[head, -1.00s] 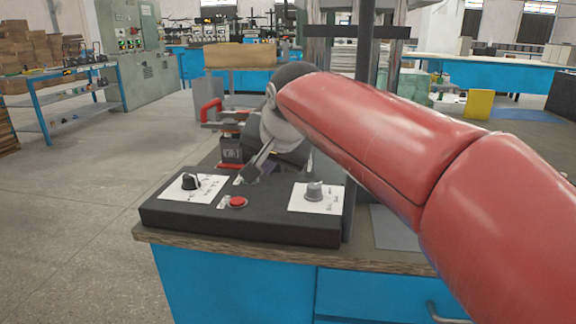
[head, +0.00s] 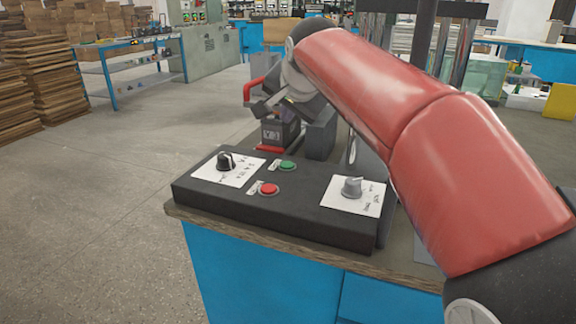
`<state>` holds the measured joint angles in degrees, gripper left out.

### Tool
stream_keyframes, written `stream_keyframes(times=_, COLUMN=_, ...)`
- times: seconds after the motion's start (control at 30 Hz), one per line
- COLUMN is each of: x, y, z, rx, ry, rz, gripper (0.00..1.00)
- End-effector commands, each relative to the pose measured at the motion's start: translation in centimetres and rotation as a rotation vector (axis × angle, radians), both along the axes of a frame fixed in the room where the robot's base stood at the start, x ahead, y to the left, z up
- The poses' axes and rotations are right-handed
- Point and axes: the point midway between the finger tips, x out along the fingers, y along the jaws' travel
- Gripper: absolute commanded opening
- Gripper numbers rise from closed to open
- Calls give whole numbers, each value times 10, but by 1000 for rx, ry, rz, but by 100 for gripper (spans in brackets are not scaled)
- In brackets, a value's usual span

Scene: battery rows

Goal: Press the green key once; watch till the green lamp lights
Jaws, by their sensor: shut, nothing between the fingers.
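The green key (head: 287,166) is a small round button near the back edge of the black control box (head: 210,194), and it is in plain view. My gripper (head: 268,104) is shut and empty. In the picture it sits above and behind the box, clear of the green key, in front of the device with a red handle. My red arm reaches to it from the right. I cannot make out a separate green lamp, lit or unlit.
A red key (head: 269,189) lies in front of the green one. A black knob (head: 226,161) is at left and a grey knob (head: 352,187) at right. A black block (head: 279,132) and a red handle (head: 262,82) stand behind. Open floor lies at left.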

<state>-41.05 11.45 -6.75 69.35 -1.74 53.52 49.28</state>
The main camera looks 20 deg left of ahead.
Motion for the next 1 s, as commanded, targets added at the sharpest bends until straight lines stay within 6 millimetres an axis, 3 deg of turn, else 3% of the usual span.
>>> stream_keyframes(times=0.6, x=0, y=0, z=-79, rx=0, ry=0, rz=0, gripper=0)
stream_keyframes(times=1.0, x=0, y=0, z=-83, rx=-1, ry=0, rz=1, gripper=0)
